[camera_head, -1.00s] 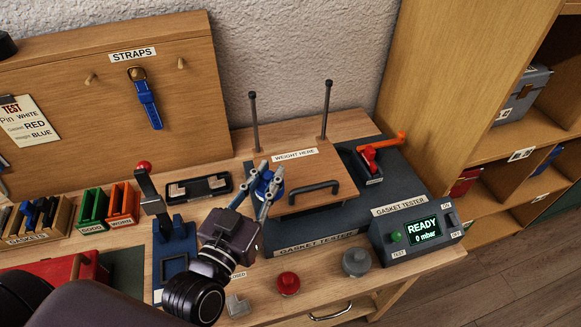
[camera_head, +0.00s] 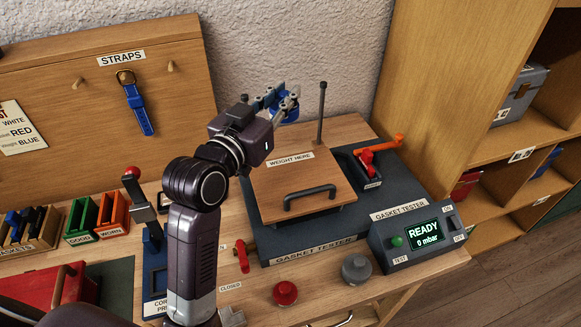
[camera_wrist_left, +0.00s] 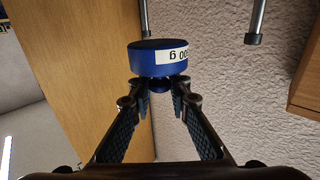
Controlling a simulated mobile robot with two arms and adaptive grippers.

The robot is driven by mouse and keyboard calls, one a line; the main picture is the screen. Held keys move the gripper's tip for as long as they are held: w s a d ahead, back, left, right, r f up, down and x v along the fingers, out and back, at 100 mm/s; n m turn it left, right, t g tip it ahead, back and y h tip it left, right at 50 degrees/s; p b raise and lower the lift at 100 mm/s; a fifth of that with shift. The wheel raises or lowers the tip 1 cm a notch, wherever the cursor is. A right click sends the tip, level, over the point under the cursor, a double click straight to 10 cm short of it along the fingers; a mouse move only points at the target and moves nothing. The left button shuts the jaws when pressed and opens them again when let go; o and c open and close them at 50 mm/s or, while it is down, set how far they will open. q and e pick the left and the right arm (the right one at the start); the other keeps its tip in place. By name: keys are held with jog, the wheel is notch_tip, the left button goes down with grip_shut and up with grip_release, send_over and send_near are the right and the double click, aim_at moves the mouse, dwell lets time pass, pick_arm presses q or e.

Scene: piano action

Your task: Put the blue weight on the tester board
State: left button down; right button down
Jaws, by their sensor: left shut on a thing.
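My left gripper (camera_head: 272,97) is shut on the blue weight (camera_head: 287,106), a short round cylinder partly hidden by the fingers. It holds the weight up in front of the wall, above and behind the tester board. In the left wrist view the weight (camera_wrist_left: 163,57) sits at the fingertips, with a white label partly readable. The tester board (camera_head: 280,204) is a wooden plate marked "WEIGHT HERE" with a dark handle, lying on the gasket tester. Nothing rests on it. My right gripper is not in view.
A dark upright rod (camera_head: 321,115) stands at the board's back edge, close to the right of the held weight. A red weight (camera_head: 285,293) and a grey weight (camera_head: 356,268) stand in front. The tester display (camera_head: 424,232) reads "READY 0 mbar".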

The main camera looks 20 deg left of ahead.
pick_arm(q)
jog(key=shift+f+b, duration=0.95)
jog(key=shift+f, duration=8)
jog(key=shift+f, duration=0.1)
jog(key=c, duration=1.8)
grip_release()
jog(key=shift+s+f, duration=0.1)
jog(key=s, duration=0.3)
jog(key=s+a+b, duration=0.1)
jog(key=s, duration=0.2)
jog(key=s+a+b, duration=0.1)
jog(key=s, duration=0.3)
jog(key=shift+s+a, duration=0.15)
jog(key=shift+s, duration=0.75)
